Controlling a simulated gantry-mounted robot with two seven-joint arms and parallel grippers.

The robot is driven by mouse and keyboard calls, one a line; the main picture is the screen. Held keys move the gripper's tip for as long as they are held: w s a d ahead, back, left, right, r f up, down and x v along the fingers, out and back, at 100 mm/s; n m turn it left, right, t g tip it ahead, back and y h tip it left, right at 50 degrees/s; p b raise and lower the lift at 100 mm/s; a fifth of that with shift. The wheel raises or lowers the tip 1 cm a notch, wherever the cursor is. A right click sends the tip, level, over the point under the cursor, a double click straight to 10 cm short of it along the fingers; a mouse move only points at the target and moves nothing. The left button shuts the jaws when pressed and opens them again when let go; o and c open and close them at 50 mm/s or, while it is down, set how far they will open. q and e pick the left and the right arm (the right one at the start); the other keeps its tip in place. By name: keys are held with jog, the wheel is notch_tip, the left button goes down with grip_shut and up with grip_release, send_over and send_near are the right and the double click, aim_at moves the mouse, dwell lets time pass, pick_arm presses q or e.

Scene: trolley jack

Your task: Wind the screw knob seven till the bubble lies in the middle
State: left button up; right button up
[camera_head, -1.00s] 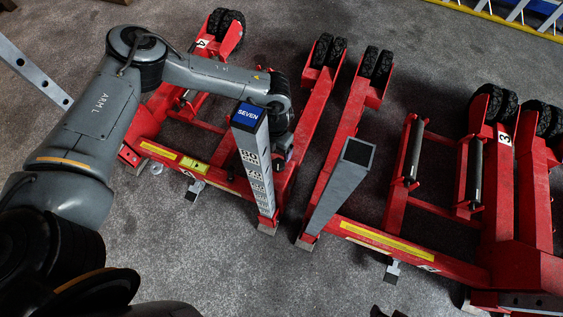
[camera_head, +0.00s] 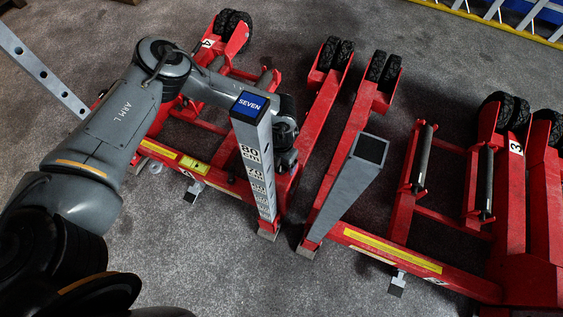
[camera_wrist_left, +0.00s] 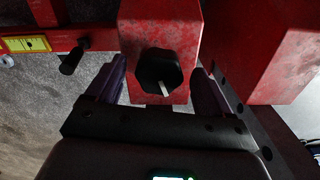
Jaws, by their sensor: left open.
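The screw knob (camera_wrist_left: 160,70) is black and lobed, on a red jack part in the left wrist view, with a small pale tab at its front. My left gripper (camera_wrist_left: 157,90) is open, with one finger on each side of the knob and visible gaps. In the head view my left gripper (camera_head: 284,158) is partly hidden behind the grey post with the blue SEVEN plate (camera_head: 250,104). The yellow level (camera_head: 194,165) lies on the red beam; it also shows at the left wrist view's edge (camera_wrist_left: 25,44). Its bubble is too small to make out. My right gripper is not in view.
A second grey post (camera_head: 347,187) stands right of the SEVEN post. Red jack frames with black wheels (camera_head: 336,54) spread behind and to the right. A black peg handle (camera_wrist_left: 73,58) sticks out left of the knob. Grey floor (camera_head: 240,285) is open in front.

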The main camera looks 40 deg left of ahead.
pick_arm(q)
jog(key=c, duration=1)
jog(key=n+p, duration=0.1)
jog(key=p, duration=0.1)
jog(key=n+p, duration=0.2)
jog(key=p, duration=0.1)
jog(key=shift+r, duration=0.3)
jog(key=shift+c, duration=0.2)
jog(key=shift+f+p, duration=0.1)
jog(key=shift+p, duration=0.45)
jog(key=shift+f+n, duration=0.2)
jog(key=shift+n, duration=0.3)
jog(key=o, duration=1)
jog(key=shift+a, duration=0.1)
jog(key=shift+o, duration=0.2)
jog(key=shift+r, duration=0.1)
